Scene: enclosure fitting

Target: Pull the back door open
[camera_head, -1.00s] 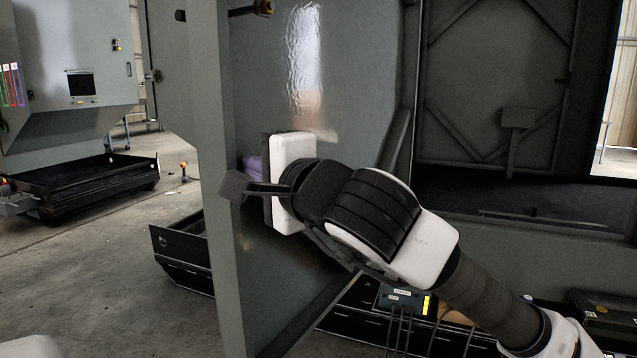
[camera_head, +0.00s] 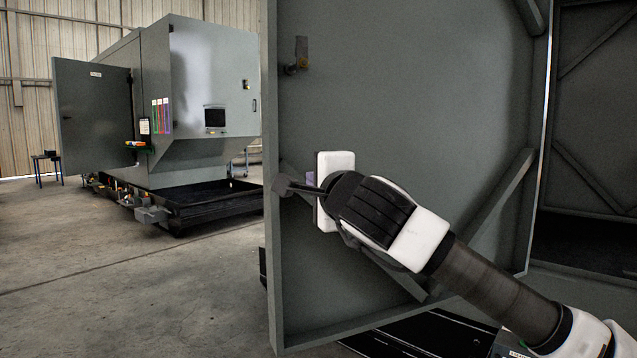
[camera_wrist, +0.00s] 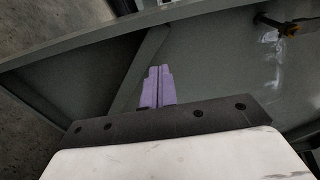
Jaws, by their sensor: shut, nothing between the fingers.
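The back door (camera_head: 400,110) is a large grey-green metal panel that stands swung out from the enclosure, its inner face toward me. Its free edge is on the left. My gripper (camera_head: 309,180) is at the door's inner face, near the free edge, partly hidden behind its own white housing. In the wrist view its purple fingers (camera_wrist: 158,87) are together and empty, pointing toward the panel. I cannot tell whether they touch it. A latch (camera_head: 301,58) is high on the door near its free edge, and it also shows in the wrist view (camera_wrist: 286,27).
The enclosure's dark opening (camera_head: 590,150) is at the right. Another grey machine (camera_head: 205,80) with an open door (camera_head: 95,112) stands at the far left. A small table (camera_head: 45,160) is behind it. The concrete floor (camera_head: 120,260) to the left is clear.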

